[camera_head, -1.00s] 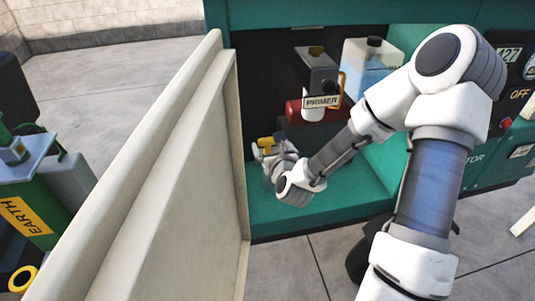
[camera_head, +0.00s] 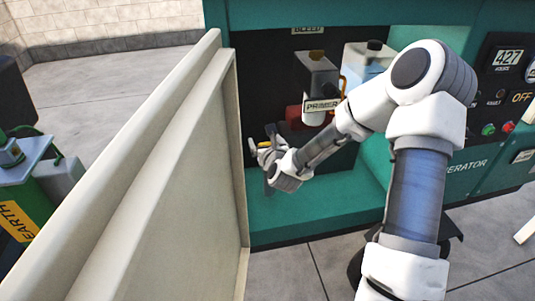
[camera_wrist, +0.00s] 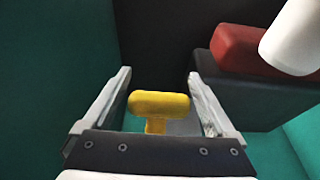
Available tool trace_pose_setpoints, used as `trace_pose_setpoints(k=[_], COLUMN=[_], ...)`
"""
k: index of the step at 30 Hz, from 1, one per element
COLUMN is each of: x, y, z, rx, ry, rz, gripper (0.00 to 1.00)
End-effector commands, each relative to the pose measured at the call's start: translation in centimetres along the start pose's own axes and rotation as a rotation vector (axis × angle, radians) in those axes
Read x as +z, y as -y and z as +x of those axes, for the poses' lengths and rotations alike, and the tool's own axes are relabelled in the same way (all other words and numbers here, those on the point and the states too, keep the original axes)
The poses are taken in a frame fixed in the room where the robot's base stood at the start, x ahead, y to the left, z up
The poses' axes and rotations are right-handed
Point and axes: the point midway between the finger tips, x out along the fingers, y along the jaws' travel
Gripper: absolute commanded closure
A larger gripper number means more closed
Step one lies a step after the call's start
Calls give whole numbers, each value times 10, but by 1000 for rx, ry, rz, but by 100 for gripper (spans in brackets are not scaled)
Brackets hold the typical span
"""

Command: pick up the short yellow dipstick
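The short yellow dipstick shows as a yellow T-shaped handle (camera_wrist: 158,104) in the wrist view, with a short stem under it. It lies between the two fingers of my gripper (camera_wrist: 160,92), which are open with a gap on each side of the handle. In the head view my gripper (camera_head: 262,152) reaches into the left side of the green generator's dark bay, and little of the handle can be made out there. The dipstick's lower part is hidden.
A cream door panel (camera_head: 170,170) stands close left of my gripper. The bay's green floor (camera_head: 300,205) is clear.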

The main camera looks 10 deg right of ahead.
Motion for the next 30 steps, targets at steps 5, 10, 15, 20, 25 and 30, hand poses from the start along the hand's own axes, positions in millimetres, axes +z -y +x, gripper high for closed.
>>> trace_pose_setpoints(k=[5, 10, 15, 20, 25, 30], x=[0, 0, 0, 2, 14, 41], y=[0, 0, 0, 0, 0, 0], z=[0, 0, 0, -1, -4, -13], rx=[0, 0, 0, 0, 1, -1], ry=[0, 0, 0, 1, 2, 3], rz=[0, 0, 0, 0, 0, -1], gripper=[43, 74, 83, 83, 83, 83])
